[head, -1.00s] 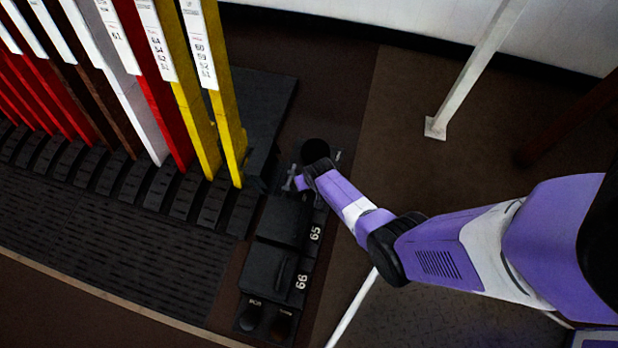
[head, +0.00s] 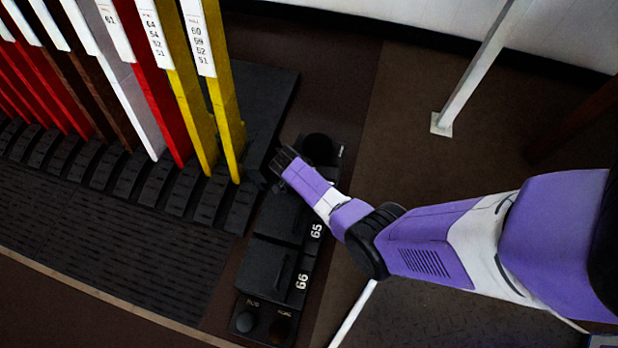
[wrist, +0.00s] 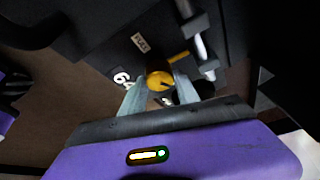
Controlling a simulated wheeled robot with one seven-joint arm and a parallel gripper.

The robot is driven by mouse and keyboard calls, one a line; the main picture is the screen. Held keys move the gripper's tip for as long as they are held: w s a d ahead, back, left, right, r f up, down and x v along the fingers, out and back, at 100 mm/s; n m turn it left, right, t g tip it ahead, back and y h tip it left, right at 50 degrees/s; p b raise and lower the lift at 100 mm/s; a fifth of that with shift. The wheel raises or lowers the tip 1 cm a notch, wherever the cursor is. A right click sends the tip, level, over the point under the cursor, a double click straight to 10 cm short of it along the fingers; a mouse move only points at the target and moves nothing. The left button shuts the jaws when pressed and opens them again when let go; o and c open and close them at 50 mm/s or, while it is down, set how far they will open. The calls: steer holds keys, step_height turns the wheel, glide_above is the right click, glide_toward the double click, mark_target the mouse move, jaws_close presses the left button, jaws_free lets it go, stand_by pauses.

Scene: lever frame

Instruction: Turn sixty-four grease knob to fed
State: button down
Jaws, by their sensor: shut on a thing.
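The grease knob (wrist: 159,80) is a small orange-yellow round knob with a dark mark on its face, seen in the wrist view. The two grey fingers of my gripper (wrist: 157,90) are shut on it, one on each side. A white "64" label (wrist: 122,78) lies just left of the knob. A small light plate (wrist: 139,41) with dark lettering lies above it; I cannot read it surely. In the head view my gripper (head: 284,160) is at the dark unit beyond the 65 box, and the knob is hidden there.
Boxes marked 65 (head: 292,222) and 66 (head: 270,268) stand nearer. Yellow levers (head: 226,100) and red ones stand in the frame at left. A black round part (head: 317,148) is close beside my gripper. A white post (head: 470,75) stands at right; floor there is clear.

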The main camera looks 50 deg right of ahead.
steer(key=m+g+b, duration=0.1)
steer(key=m, duration=0.1)
steer(key=m+g+b, duration=0.1)
steer(key=m+b, duration=0.1)
steer(key=m, duration=0.1)
steer(key=shift+a+f+y, duration=0.1)
steer(key=shift+f+y, duration=0.1)
steer(key=shift+y, duration=0.1)
steer(key=shift+w+m, duration=0.1)
steer(key=shift+m, duration=0.2)
steer(key=c, duration=0.9)
jaws_free()
steer(key=shift+r, duration=0.1)
steer(key=p+v, duration=0.4)
steer(key=v, duration=0.3)
steer(key=shift+w+r, duration=0.15)
steer(key=shift+r, duration=0.2)
